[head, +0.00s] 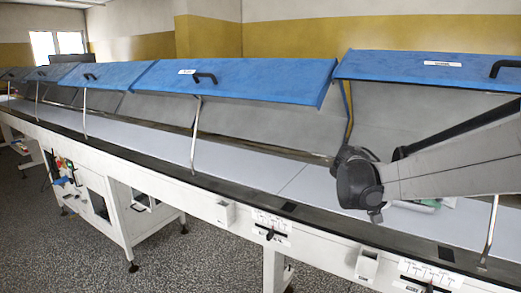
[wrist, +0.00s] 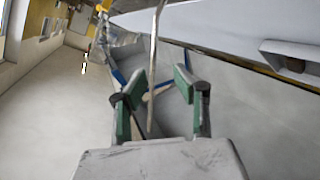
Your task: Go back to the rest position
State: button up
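My gripper (wrist: 156,88) shows in the wrist view with its two green-padded fingers apart and nothing held between them. A thin metal strut passes behind the gap between the fingers. In the head view my arm reaches in from the right over the long conveyor line (head: 250,168), with a dark joint above the belt. I cannot make out the gripper there. A small white and green item (head: 432,204) lies or shows below the arm, partly hidden; I cannot tell what it is.
Raised blue lids (head: 235,78) on metal struts (head: 195,135) run along the line. The nearest right lid (head: 430,70) stands above my arm. White boxes (head: 366,264) and slider panels (head: 270,222) sit on the front side. The speckled floor (head: 200,265) in front is clear.

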jog(key=s+a+f+n+t+y, duration=0.3)
jog(key=s+a+n+y, duration=0.1)
jog(key=a, duration=0.4)
jog(key=s+a+f+n+t+y, duration=0.3)
jog(key=s+a+n+t+y, duration=0.1)
jog(key=a, duration=0.5)
jog(key=s+a+f+n+t+y, duration=0.3)
jog(key=s+a+f+n+y, duration=0.1)
jog(key=s+a, duration=0.3)
jog(key=shift+s+a+n+t+y, duration=0.15)
jog(key=shift+a+n+t+y, duration=0.25)
jog(key=shift+a+n+y, duration=0.5)
jog(key=shift+o, duration=0.5)
dwell(1.3)
